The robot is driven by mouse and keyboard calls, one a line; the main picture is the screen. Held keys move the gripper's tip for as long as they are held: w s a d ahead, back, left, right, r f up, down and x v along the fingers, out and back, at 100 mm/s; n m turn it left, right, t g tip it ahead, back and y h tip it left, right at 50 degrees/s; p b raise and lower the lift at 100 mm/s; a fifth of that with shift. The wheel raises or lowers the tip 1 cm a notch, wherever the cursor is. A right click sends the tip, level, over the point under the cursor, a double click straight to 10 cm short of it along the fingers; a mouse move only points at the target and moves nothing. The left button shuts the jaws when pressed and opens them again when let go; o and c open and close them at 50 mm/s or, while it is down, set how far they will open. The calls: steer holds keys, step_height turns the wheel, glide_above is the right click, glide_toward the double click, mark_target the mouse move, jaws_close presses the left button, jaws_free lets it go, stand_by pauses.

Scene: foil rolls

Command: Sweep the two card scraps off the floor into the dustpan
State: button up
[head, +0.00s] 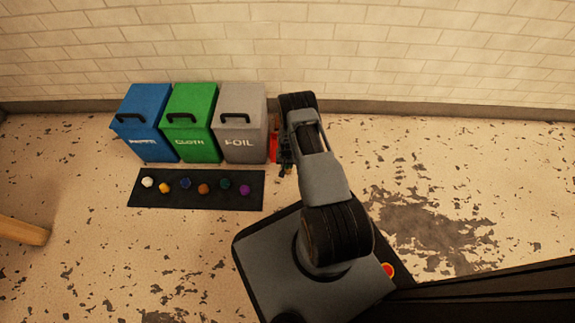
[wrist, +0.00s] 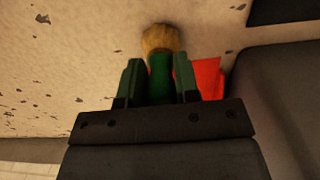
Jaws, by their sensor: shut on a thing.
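My gripper (wrist: 158,82) is shut on a brush with a green handle (wrist: 160,80) and tan bristles (wrist: 160,39). The bristles point away from the jaws, over the pale floor. A red dustpan (wrist: 208,78) lies just right of the jaws in the wrist view, partly hidden by the right finger. In the head view, a strip of the dustpan (head: 273,147) shows beside the grey bin, and my arm covers much of that spot. I cannot pick out the two card scraps among the dark worn patches on the floor.
A blue bin (head: 145,123), a green CLOTH bin (head: 191,122) and a grey FOIL bin (head: 240,123) stand by the brick wall. A dark mat (head: 205,201) with several small coloured lumps lies before them. The floor right of my arm is open.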

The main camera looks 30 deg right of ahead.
steer(key=shift+w+d, duration=0.25)
steer(key=shift+w, duration=0.2)
steer(key=shift+c, duration=0.4)
steer(key=shift+r, duration=0.15)
steer(key=shift+r+p, duration=2.35)
steer(key=shift+r, duration=1.05)
steer(key=o, duration=0.4)
steer(key=c, duration=0.3)
steer(key=shift+s+f, duration=0.1)
steer(key=shift+f, duration=0.1)
